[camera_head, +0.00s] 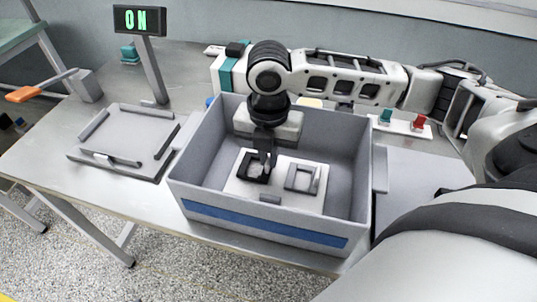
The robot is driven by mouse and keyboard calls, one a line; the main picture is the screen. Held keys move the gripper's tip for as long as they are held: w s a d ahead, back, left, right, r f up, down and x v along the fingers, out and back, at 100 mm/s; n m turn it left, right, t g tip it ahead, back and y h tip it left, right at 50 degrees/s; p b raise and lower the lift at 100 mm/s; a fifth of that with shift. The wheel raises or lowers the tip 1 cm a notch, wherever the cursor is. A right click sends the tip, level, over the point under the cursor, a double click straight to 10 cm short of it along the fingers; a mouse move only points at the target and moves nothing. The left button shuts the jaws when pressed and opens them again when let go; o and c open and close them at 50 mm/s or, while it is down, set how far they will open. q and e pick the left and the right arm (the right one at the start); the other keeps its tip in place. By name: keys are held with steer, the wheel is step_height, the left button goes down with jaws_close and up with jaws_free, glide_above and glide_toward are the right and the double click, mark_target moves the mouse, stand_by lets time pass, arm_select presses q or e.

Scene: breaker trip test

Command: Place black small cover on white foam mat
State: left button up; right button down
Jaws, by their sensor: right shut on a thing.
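The black small cover (250,168) is inside the grey bin, over the left part of the white foam mat (236,186). My right gripper (263,163) reaches straight down into the bin and is shut on the cover. The gripper hides part of the cover, and I cannot tell whether the cover touches the mat. A grey square frame (302,178) sits on the right part of the mat. My left gripper is not in view.
The grey bin (265,223) has high walls around the mat and a blue front stripe. A grey tray fixture (127,140) lies on the table to the left. A display (139,20) reading ON stands behind it. A red and a teal part (418,122) are at the right.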

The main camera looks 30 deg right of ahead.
mark_target(268, 159)
steer(key=shift+f, duration=0.25)
steer(key=c, duration=1.6)
jaws_free()
steer(key=shift+o, duration=0.2)
step_height(268, 159, up, 12)
steer(key=p, duration=0.1)
steer(key=shift+p, duration=0.3)
